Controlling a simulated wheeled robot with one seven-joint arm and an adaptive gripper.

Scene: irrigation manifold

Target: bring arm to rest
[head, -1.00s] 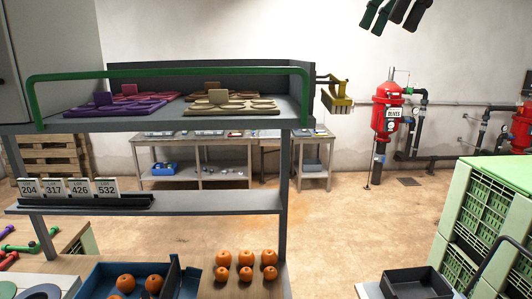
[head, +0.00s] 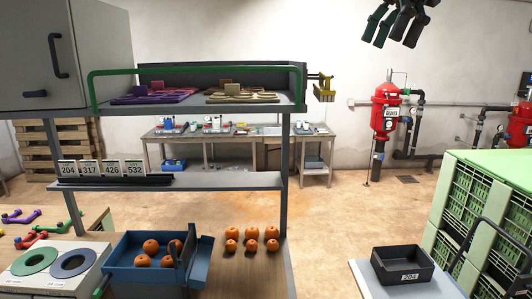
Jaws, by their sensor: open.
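My gripper (head: 396,30) shows at the top right of the head view, pointing down. Its dark fingers are spread apart with nothing between them. The upper part of the gripper and the rest of the arm are cut off by the top edge of the picture. It hangs in the air in front of the pale wall, touching nothing that I can see.
A shelf rack (head: 215,180) with a green rail stands left of centre. Below are a blue crate (head: 130,275) of orange fruits and several loose ones. A black tray (head: 402,266) labelled 204 sits lower right, near green crates (head: 490,190). Red tanks (head: 385,112) stand behind.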

